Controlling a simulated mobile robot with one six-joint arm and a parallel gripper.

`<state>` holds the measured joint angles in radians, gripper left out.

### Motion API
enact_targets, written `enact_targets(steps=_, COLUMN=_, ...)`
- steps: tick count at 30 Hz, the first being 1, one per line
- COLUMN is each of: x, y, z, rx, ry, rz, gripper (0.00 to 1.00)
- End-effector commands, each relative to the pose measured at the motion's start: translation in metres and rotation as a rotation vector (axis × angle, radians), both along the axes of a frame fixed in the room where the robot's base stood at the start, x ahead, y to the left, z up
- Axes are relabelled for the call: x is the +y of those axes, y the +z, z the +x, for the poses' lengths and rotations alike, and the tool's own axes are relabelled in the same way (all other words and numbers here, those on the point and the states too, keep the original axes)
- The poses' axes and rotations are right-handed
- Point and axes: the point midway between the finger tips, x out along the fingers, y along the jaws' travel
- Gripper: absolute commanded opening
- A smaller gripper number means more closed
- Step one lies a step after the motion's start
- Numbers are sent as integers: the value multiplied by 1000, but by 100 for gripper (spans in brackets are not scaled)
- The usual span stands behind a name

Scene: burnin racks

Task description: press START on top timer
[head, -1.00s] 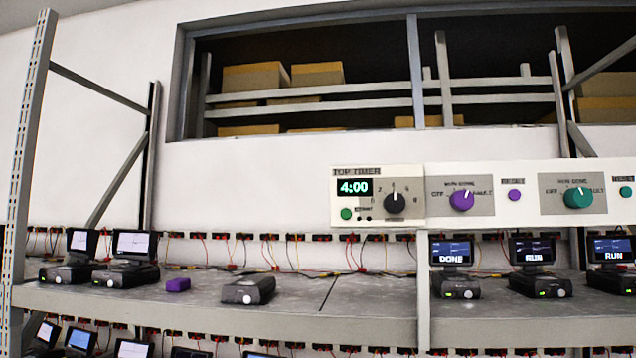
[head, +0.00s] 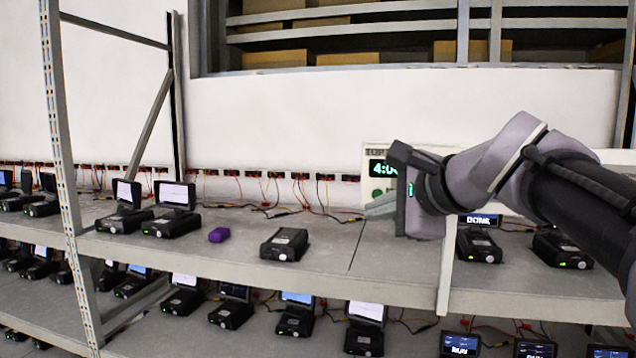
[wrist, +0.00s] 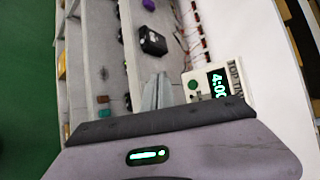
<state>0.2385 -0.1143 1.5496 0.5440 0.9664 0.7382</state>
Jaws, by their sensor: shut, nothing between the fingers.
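The top timer (head: 377,152) is a cream box at the right in the head view, largely covered by my arm. Its green display begins with "4:0". Its green button (head: 377,195) shows just left of my gripper; the label beside it is too small to read. In the wrist view the display (wrist: 217,84) and the green button (wrist: 193,85) show on the timer (wrist: 203,73). My gripper (head: 372,208) is shut and empty, its fingertips just below the button in the head view. In the wrist view the fingers (wrist: 163,78) point left of the button, apart from it in the picture.
A black device without a raised screen (head: 285,244) sits near the shelf's front. An upright post (head: 446,272) stands below my gripper. More devices fill the lower shelf.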

Motion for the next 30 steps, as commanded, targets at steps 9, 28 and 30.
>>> enact_targets(steps=9, x=-1, y=-1, z=2, rx=1, ry=0, rz=0, gripper=0)
enact_targets(steps=28, x=-25, y=0, z=77, rx=2, ry=0, rz=-1, gripper=0)
enact_targets(steps=30, x=-27, y=-1, z=80, rx=2, ry=0, rz=-2, gripper=0)
